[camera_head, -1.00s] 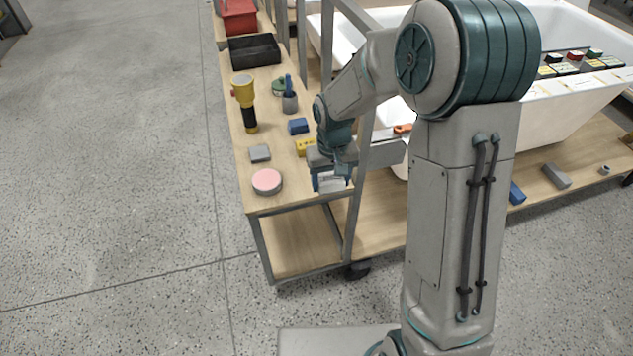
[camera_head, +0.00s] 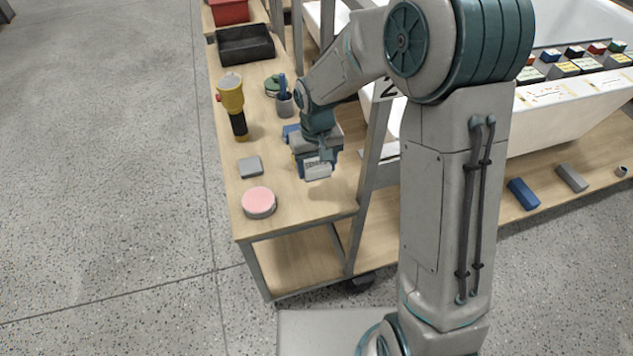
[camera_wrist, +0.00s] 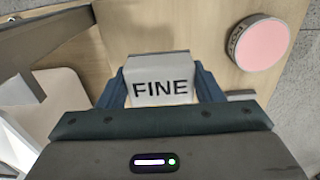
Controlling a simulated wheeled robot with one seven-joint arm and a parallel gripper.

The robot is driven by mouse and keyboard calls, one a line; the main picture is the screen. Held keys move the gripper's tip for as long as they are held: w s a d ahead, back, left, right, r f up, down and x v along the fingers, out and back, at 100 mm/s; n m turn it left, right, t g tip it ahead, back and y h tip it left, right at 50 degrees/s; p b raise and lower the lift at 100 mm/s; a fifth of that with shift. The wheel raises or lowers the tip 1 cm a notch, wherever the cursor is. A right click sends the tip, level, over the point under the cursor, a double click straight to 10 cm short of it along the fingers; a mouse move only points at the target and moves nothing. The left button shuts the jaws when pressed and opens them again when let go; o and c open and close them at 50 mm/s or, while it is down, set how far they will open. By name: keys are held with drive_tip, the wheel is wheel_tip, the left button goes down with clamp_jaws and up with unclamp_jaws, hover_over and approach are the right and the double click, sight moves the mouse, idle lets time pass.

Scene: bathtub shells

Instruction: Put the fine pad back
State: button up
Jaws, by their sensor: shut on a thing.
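The fine pad (camera_wrist: 158,88) is a pale block with "FINE" printed on its side. My gripper (camera_wrist: 162,92) is shut on it, with one blue finger on each side, in the wrist view. In the head view my gripper (camera_head: 315,168) holds the pad (camera_head: 317,171) over the right part of the wooden cart top (camera_head: 290,200). Whether the pad touches the wood cannot be told.
A pink-topped round tin (camera_head: 259,202) stands at the cart's near end, and a grey block (camera_head: 250,167) lies behind it. A yellow-black torch (camera_head: 233,105), a grey cup (camera_head: 284,106) and a black tray (camera_head: 245,45) stand farther back. A cart post (camera_head: 372,160) rises close right of my gripper.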

sight(316, 165)
wheel_tip(316, 165, down, 8)
drive_tip(key=shift+s+r, duration=0.1)
drive_tip(key=shift+r, duration=0.05)
drive_tip(key=shift+b, duration=0.3)
drive_tip(key=shift+f, duration=0.2)
drive_tip(key=o, duration=0.9)
drive_tip(key=shift+o, duration=0.2)
wheel_tip(316, 165, up, 12)
drive_tip(key=shift+r+p, duration=0.2)
drive_tip(key=shift+p, duration=0.45)
